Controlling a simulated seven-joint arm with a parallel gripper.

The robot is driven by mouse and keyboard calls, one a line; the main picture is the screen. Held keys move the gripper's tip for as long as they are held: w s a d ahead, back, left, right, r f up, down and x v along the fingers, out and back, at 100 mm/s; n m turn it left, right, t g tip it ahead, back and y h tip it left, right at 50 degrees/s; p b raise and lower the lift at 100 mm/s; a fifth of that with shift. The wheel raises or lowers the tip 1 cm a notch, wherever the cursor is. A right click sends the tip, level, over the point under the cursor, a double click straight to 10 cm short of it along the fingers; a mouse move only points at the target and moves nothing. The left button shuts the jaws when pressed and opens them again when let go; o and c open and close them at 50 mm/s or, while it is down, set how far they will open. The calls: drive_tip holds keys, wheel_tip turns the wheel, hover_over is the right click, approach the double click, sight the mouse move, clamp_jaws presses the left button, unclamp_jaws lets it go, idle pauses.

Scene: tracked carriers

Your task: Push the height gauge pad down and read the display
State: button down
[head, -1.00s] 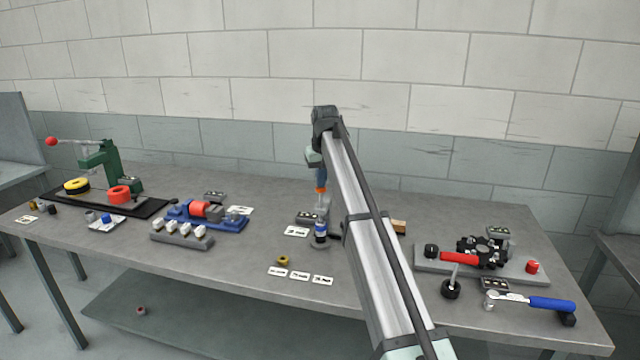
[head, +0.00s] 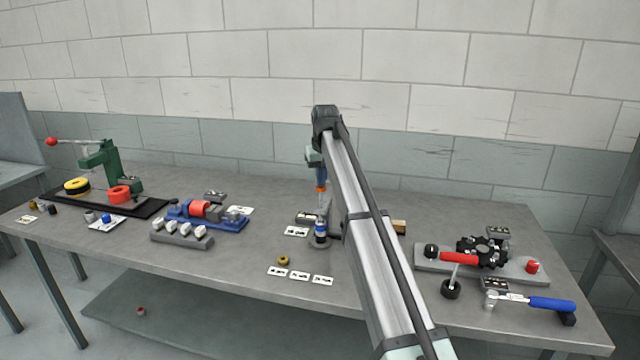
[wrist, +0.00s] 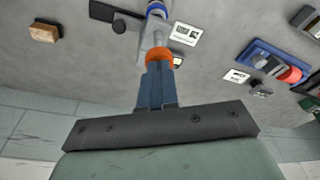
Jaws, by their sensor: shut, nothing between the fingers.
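The height gauge (head: 320,230) is a small upright device with a blue band and a round grey base, near the middle of the table. In the wrist view its blue band (wrist: 157,8) shows at the top edge, beyond a grey post.
A blue fixture (head: 225,220) stands left and a grey plate with a black rotary part (head: 535,277) right.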

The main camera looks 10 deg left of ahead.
drive_tip(key=shift+r, duration=2.25)
drive_tip(key=shift+a+f, duration=0.1)
